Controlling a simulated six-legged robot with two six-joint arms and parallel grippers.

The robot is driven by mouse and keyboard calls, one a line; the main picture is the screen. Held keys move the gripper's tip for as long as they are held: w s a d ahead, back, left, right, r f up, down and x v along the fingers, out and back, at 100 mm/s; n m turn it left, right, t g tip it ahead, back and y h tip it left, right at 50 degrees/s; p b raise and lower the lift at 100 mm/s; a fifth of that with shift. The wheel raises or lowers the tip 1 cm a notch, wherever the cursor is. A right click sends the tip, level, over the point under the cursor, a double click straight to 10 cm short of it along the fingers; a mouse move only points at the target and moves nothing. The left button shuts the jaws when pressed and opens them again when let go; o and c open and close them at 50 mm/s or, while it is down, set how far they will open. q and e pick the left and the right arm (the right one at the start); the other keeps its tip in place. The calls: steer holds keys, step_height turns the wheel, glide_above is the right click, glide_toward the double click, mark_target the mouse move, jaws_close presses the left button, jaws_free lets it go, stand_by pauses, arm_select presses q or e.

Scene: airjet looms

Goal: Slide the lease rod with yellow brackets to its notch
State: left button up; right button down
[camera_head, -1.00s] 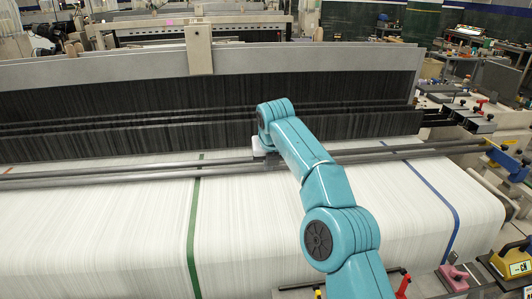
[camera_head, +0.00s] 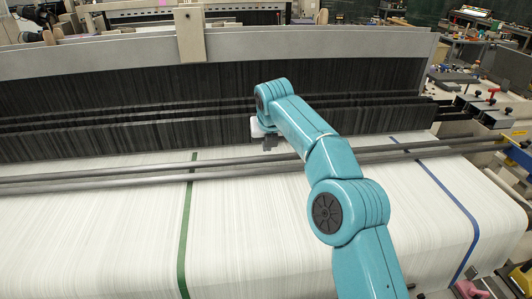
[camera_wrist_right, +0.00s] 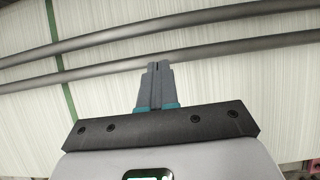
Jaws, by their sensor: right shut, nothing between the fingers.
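Two dark grey rods run side by side across the white warp sheet; the far rod (camera_head: 100,174) and the near rod (camera_head: 100,185) both also show in the wrist view, as the upper rod (camera_wrist_right: 110,35) and the lower rod (camera_wrist_right: 100,70). I cannot tell which is the lease rod with yellow brackets; no yellow bracket shows clearly on either. My right gripper (camera_head: 268,144) is above the warp by the rods. In the wrist view its fingers (camera_wrist_right: 157,68) are together and empty, with their tips overlapping the lower rod; contact cannot be told. My left gripper is not in view.
The white warp sheet (camera_head: 90,235) carries a green stripe (camera_head: 186,215) and a blue stripe (camera_head: 450,195). Dark vertical threads (camera_head: 120,110) stand behind the rods under a grey beam (camera_head: 330,44). Loom side fittings (camera_head: 490,110) crowd the right end.

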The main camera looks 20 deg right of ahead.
glide_toward(265, 160)
step_height(265, 160, down, 2)
steer(key=shift+f+p, duration=0.1)
steer(key=shift+p, duration=0.2)
steer(key=p+x, duration=0.1)
steer(key=x, duration=0.3)
steer(key=shift+f, duration=0.35)
steer(key=shift+w+f, duration=0.1)
steer(key=shift+f, duration=0.1)
steer(key=shift+s+a+r, duration=0.15)
steer(key=shift+s+r, duration=0.05)
steer(key=shift+s, duration=0.05)
steer(key=shift+w+p, duration=0.2)
steer(key=shift+p, duration=0.2)
steer(key=shift+w+d+r+p, duration=0.1)
steer(key=shift+w+d+p, duration=0.15)
steer(key=shift+w+p, duration=0.45)
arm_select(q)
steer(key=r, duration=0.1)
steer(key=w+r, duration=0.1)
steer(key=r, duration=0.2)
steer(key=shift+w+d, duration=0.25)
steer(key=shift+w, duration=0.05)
arm_select(e)
steer(key=shift+s, duration=0.15)
